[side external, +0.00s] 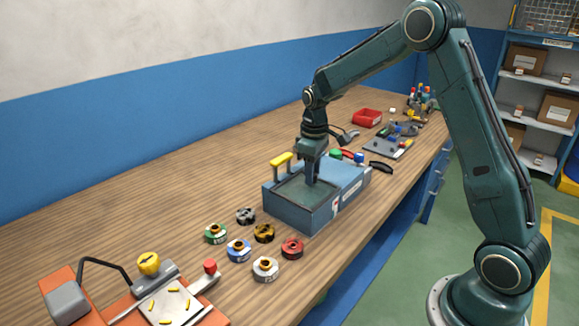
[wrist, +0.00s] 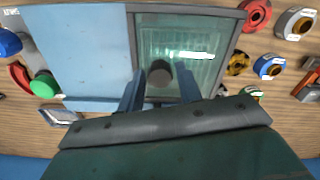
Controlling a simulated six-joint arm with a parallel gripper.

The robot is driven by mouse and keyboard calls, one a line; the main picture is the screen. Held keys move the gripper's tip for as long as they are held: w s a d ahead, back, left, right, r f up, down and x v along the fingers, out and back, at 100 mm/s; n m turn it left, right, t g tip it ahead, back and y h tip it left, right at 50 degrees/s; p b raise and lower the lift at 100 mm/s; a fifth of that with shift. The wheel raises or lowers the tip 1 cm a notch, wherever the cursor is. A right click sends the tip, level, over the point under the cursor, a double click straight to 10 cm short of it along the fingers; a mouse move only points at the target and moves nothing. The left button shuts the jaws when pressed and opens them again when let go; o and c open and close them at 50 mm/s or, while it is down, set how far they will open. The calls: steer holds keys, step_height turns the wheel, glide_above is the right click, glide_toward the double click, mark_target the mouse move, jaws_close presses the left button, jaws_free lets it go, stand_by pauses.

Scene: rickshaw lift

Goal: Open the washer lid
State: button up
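The washer (side external: 340,196) is a blue-grey box on the wooden bench, with a greenish see-through lid (side external: 294,197) over its near-left part. The lid looks shut and also shows in the wrist view (wrist: 215,70). A yellow handle (side external: 281,159) stands at the box's back edge. My gripper (side external: 312,180) points straight down over the lid. In the wrist view its two fingers (wrist: 158,88) are apart, with a dark round knob (wrist: 159,74) showing between them. Gaps show on both sides of the knob. I cannot tell whether the fingertips reach down to its height.
Several coloured ring parts (side external: 264,233) lie close to the washer's near-left side. An orange fixture (side external: 75,297) with a yellow knob is at the front left. A red bin (side external: 367,117) and loose tools (side external: 380,167) lie beyond the washer.

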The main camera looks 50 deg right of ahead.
jaws_close()
steer(key=d, duration=1.3)
steer(key=shift+d, duration=0.2)
steer(key=shift+o, duration=2)
jaws_free()
steer(key=shift+d, duration=0.1)
step_height(320, 180, up, 14)
